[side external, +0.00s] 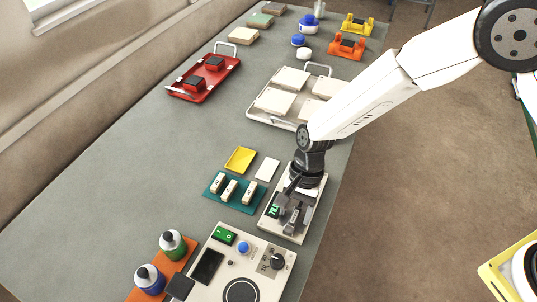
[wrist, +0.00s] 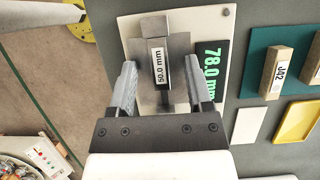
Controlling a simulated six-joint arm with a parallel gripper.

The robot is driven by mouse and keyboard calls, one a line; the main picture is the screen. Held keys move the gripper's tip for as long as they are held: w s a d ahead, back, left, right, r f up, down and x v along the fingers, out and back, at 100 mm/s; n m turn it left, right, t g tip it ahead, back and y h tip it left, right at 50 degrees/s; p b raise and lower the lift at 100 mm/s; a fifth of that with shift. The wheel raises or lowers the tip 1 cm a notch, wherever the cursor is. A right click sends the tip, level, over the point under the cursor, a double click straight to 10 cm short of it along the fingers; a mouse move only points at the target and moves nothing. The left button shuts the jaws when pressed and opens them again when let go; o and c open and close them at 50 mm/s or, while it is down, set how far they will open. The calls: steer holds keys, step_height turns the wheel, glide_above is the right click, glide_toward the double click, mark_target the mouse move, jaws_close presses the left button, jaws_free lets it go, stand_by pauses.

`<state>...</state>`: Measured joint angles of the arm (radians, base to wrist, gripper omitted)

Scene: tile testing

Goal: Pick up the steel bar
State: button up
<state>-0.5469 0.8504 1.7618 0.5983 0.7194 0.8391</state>
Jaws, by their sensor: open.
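The steel bar (wrist: 160,68) carries a white "50.0 mm" label and sits on a pale gauge base (wrist: 132,28) with a green "78.0 mm" display (wrist: 212,65). In the wrist view my gripper (wrist: 159,76) is open, with one finger on each side of the bar. Small gaps show between fingers and bar, and I cannot tell how far down the fingers reach. In the side view my gripper (side external: 292,204) is low over the gauge base (side external: 290,234) and mostly hides the bar.
A teal holder (side external: 218,199) with several labelled tiles, a yellow tray (side external: 240,158) and a white tile (side external: 267,169) lie close by. A control box (side external: 222,277) stands in front. A tile tray (side external: 262,119) and red tray (side external: 192,91) are farther back.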

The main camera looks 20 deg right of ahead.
steer(key=shift+c, duration=0.2)
jaws_close()
steer(key=shift+r, duration=0.15)
steer(key=shift+r, duration=0.75)
steer(key=s+d+r, duration=0.7)
steer(key=s+r, duration=0.4)
steer(key=s, duration=0.1)
steer(key=shift+d+r, duration=0.15)
steer(key=shift+d, duration=0.1)
steer(key=shift+w+a, duration=0.1)
steer(key=shift+w, duration=0.1)
stand_by(0.3)
